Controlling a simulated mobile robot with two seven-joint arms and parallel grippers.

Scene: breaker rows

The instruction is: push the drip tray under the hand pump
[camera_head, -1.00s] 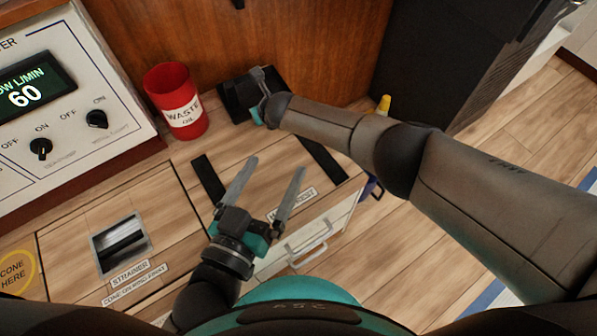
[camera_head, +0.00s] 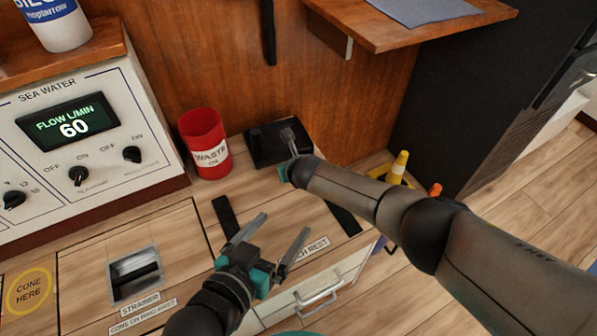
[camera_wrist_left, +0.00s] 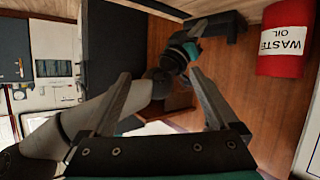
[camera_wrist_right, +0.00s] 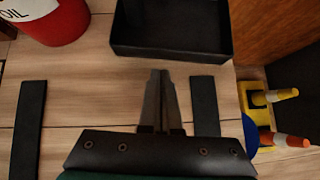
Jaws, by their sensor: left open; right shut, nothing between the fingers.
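The black, shallow, open-topped drip tray (camera_head: 264,147) sits at the back of the wooden counter, right of the waste oil can. It also shows in the right wrist view (camera_wrist_right: 170,45), just beyond the fingers. My right gripper (camera_head: 290,138) is shut and empty, with its fingertips at the tray's near side in the right wrist view (camera_wrist_right: 160,73); I cannot tell whether they touch. A dark upright part at the tray may be the hand pump, but I cannot make it out clearly. My left gripper (camera_head: 284,224) is open and empty over the counter's front.
A red waste oil can (camera_head: 204,143) stands left of the tray. Two black strips, left (camera_head: 226,217) and right (camera_head: 343,216), lie on the counter. The sea water panel (camera_head: 75,125) is at left. A wooden shelf (camera_head: 420,32) juts out above.

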